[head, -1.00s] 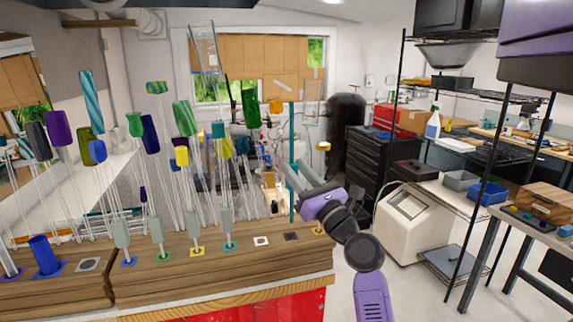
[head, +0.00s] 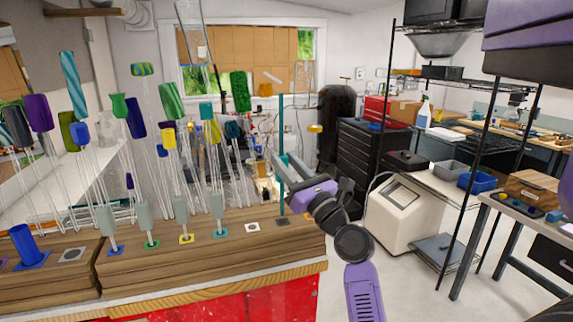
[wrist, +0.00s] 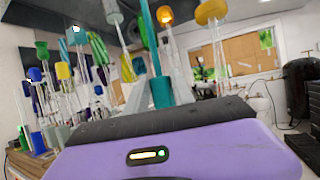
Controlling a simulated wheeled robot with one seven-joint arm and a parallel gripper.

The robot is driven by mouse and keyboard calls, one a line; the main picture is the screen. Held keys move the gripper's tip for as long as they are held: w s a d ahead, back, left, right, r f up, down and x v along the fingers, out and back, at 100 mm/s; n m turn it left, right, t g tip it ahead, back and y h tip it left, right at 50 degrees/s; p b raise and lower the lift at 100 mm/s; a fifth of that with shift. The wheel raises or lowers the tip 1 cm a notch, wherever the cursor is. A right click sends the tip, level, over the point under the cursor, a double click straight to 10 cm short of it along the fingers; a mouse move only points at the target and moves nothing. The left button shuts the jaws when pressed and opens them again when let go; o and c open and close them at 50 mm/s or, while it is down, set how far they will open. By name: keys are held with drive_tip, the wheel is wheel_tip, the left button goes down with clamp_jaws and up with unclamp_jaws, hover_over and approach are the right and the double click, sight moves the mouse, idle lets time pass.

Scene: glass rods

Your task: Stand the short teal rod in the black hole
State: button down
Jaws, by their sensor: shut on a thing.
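The teal rod (head: 281,125) is thin and stands upright in my gripper (head: 285,165), which is shut on it about midway along its length. The black hole is in a small dark square plate (head: 283,222) on the wooden block. In the head view the rod's lower end meets the back edge of this plate; whether it is in the hole or just above or behind it, I cannot tell. In the wrist view a slim teal strip (wrist: 150,35), which looks like the rod, rises beyond the purple gripper body.
A white plate with a hole (head: 252,227) is left of the dark one. Farther left, several clear rods with coloured caps and grey-green grips stand close together in the wooden block (head: 200,260). A blue cylinder (head: 27,245) stands at far left.

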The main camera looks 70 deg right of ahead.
drive_tip(key=shift+f, duration=0.1)
drive_tip(key=shift+m+g+h, duration=0.5)
drive_tip(key=shift+g+h, duration=0.1)
drive_tip(key=shift+h, duration=0.2)
drive_tip(key=shift+a+f+b, duration=0.15)
drive_tip(key=shift+f+b, duration=1.45)
drive_tip(key=shift+f, duration=1.7)
drive_tip(key=c, duration=1.1)
unclamp_jaws()
drive_tip(key=shift+s+f, duration=0.1)
drive_tip(key=b, duration=0.3)
approach(283, 184)
